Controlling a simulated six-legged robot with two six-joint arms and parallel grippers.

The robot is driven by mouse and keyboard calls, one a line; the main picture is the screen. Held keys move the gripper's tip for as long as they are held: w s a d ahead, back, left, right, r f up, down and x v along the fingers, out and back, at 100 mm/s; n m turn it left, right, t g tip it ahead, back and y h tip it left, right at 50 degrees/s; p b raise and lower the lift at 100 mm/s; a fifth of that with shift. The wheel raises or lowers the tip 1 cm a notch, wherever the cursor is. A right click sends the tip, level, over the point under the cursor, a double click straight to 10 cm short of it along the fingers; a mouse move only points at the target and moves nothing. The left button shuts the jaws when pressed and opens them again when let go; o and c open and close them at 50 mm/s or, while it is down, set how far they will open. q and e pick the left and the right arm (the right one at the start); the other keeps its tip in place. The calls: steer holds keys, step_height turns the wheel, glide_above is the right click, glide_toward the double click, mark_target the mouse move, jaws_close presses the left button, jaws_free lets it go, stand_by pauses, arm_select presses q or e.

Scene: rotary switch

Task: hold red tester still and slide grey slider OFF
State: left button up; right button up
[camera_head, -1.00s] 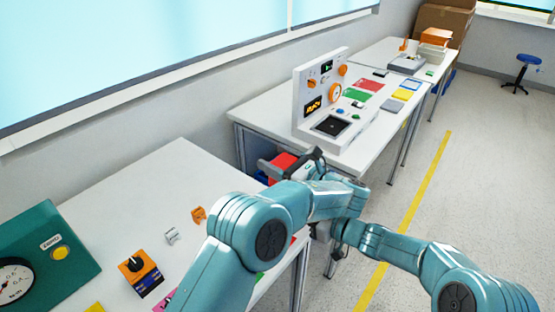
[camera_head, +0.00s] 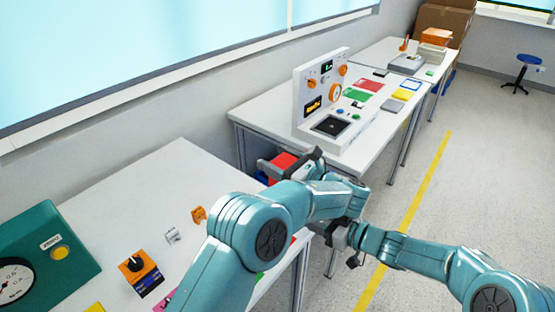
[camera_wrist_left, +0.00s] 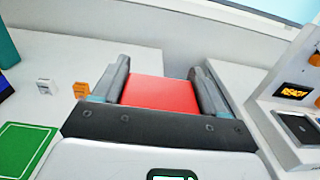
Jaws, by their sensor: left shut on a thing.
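The red tester (camera_wrist_left: 162,95) is held between the two grey fingers of my left gripper (camera_wrist_left: 163,88) in the left wrist view. Its flat red top shows; its lower part is hidden by the gripper body. In the head view a red part of the tester (camera_head: 282,165) shows beside my left gripper (camera_head: 290,165), off the edge of the near table. The grey slider does not show in either view. My right gripper (camera_head: 345,246) is below and right of the left wrist, apart from the tester; its jaw opening is unclear.
The near table (camera_head: 185,165) carries an orange switch box (camera_head: 140,274) and a green gauge box (camera_head: 45,255). A white control panel (camera_head: 318,95) stands on the middle table (camera_head: 262,112).

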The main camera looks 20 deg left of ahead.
stand_by(0.3)
arm_select(q)
steer(key=o, duration=1.4)
steer(key=shift+c, duration=0.2)
steer(key=v, duration=0.7)
steer(key=shift+d, duration=0.25)
